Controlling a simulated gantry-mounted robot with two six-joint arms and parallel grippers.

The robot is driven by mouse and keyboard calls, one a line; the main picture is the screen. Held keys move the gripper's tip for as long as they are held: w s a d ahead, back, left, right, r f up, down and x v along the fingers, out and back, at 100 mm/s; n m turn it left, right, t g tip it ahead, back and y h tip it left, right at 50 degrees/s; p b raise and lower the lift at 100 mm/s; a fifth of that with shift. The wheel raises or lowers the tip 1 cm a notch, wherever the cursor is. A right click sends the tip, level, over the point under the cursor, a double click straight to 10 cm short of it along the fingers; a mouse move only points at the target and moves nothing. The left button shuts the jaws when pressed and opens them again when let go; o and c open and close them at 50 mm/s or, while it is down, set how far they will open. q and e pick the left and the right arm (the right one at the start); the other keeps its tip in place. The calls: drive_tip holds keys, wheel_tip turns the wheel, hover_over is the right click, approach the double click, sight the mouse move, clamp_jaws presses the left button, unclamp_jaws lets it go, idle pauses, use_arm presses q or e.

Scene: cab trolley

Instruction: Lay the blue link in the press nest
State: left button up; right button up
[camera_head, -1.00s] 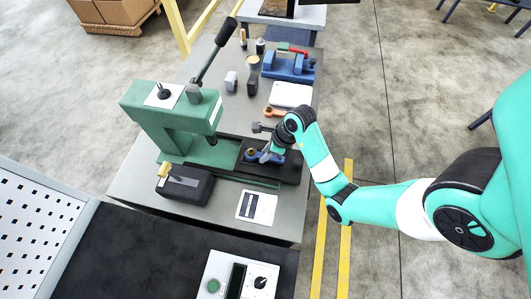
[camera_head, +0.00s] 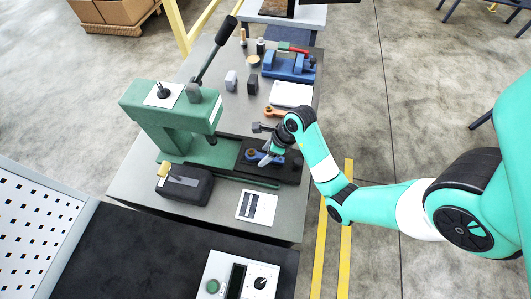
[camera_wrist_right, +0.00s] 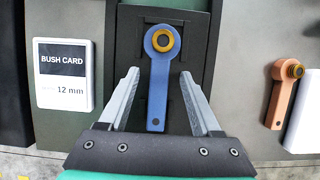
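The blue link (camera_wrist_right: 158,85) lies flat on the black press nest (camera_wrist_right: 128,45), its ring end with a gold-coloured bush away from my gripper. In the head view the blue link (camera_head: 252,155) shows on the black bed of the green press (camera_head: 160,124), partly covered by my gripper. My right gripper (camera_wrist_right: 160,76) is open, with one finger on each side of the link's shank and a visible gap on both sides. In the head view the right gripper (camera_head: 268,156) is low over the nest. My left gripper is not in view.
An orange link (camera_wrist_right: 280,92) lies beside a white block (camera_wrist_right: 304,120) to the right. A bush card (camera_wrist_right: 63,75) lies left of the bed. A black box (camera_head: 184,185), a blue vise (camera_head: 290,66) and small blocks stand on the trolley. A control box (camera_head: 238,278) is at the front.

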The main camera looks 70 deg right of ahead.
drive_tip(key=p+v, duration=0.4)
drive_tip(key=v, duration=0.3)
drive_tip(key=shift+w+d+r, duration=0.1)
drive_tip(key=shift+w, duration=0.05)
drive_tip(key=p+v, duration=0.4)
drive_tip(key=p, duration=0.1)
drive_tip(key=shift+s+r, duration=0.25)
drive_tip(key=shift+w, duration=0.1)
